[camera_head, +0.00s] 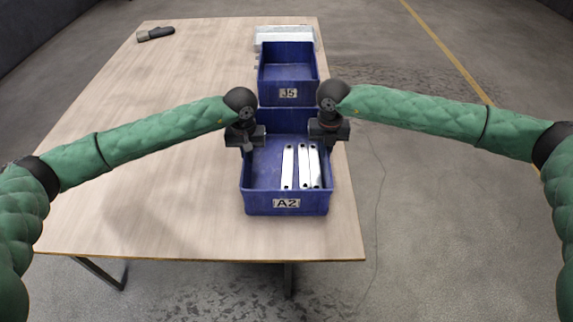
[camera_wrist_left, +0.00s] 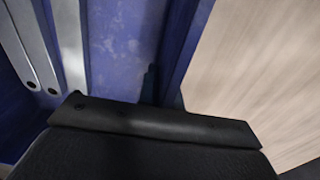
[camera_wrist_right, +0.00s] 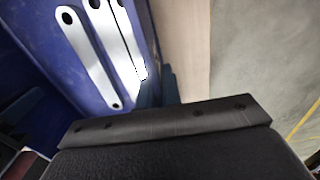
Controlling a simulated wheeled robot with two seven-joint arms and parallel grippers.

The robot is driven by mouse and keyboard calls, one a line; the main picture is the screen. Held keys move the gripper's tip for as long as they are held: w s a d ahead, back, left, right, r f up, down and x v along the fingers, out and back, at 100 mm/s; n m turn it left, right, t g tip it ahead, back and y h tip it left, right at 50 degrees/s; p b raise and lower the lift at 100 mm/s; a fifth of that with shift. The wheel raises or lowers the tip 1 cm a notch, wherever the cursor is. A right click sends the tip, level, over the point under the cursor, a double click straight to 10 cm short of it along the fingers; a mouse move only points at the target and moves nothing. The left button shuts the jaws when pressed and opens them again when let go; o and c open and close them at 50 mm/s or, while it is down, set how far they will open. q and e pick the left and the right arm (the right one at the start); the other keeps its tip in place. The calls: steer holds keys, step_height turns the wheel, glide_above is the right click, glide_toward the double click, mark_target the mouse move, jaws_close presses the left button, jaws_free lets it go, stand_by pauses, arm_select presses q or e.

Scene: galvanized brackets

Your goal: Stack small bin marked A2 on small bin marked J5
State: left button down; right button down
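The blue bin marked A2 (camera_head: 262,204) is at the near right part of the table, label facing me, with several pale metal brackets (camera_head: 303,168) inside. The blue bin marked J5 (camera_head: 270,97) stands upright behind it and looks empty. My left gripper (camera_head: 247,141) is at A2's left wall; that wall also shows in the left wrist view (camera_wrist_left: 184,50). My right gripper (camera_head: 329,132) is at A2's right wall, with brackets (camera_wrist_right: 92,58) beside it in the right wrist view. The fingers are mostly hidden, so their grip on the walls is unclear.
A pale grey object (camera_head: 285,35) lies behind J5. A dark and grey hand tool (camera_head: 156,34) lies at the table's far left. The wooden table (camera_head: 150,120) is clear on the left. Its right edge runs close beside both bins.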

arm_select(q)
steer(key=shift+w+r, duration=0.1)
steer(key=shift+r, duration=0.1)
arm_select(e)
steer(key=shift+r, duration=0.15)
